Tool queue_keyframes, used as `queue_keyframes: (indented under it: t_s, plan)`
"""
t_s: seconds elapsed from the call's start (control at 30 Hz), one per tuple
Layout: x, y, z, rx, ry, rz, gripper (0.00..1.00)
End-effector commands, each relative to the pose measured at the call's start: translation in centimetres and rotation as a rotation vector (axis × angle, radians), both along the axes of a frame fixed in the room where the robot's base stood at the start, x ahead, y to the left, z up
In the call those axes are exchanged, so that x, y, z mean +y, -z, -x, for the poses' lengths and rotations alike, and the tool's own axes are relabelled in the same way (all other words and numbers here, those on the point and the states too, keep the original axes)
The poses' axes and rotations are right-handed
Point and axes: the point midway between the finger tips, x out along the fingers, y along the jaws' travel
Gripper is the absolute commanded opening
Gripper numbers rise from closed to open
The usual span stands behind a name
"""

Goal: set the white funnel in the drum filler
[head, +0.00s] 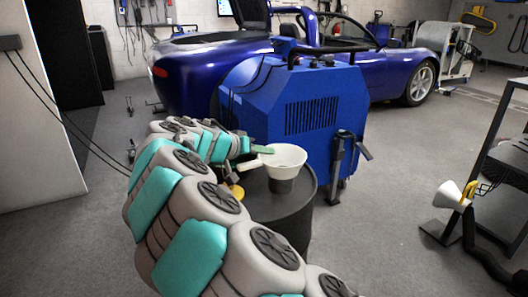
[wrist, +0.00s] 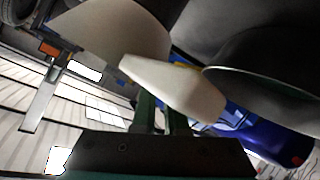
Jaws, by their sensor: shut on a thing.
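The white funnel (head: 287,157) is above the black drum (head: 297,210), wide mouth up and roughly upright. A dark grey collar, apparently the drum filler (head: 282,186), shows directly under the funnel. I cannot tell whether the funnel's spout is inside it or just above it. My gripper (head: 259,150) is at the left side of the funnel's rim. In the wrist view, my green fingers (wrist: 162,112) are shut on a pale tab of the funnel (wrist: 172,88). The funnel's white cone also shows in the wrist view (wrist: 115,30). The spout is hidden.
A yellow round piece (head: 237,191) is on the drum's left side. A big blue machine (head: 305,105) stands close behind the drum, before a blue car (head: 400,72). A white cone-shaped piece on a stand (head: 449,195) and a dark bench are at the right. Floor between is clear.

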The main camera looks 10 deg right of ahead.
Motion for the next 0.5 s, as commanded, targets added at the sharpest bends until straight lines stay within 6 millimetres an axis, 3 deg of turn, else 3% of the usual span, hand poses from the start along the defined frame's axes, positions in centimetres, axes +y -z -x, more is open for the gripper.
queue_keyframes:
  t_s: [0.3, 0.33, 0.5]
  plan:
    - [-0.01, 0.68, 0.00, 0.000, 0.000, 0.000, 0.00]
    - [-0.01, 0.58, 0.01, 0.000, 0.000, 0.000, 0.12]
    - [-0.01, 0.53, 0.01, 0.000, 0.000, 0.000, 0.32]
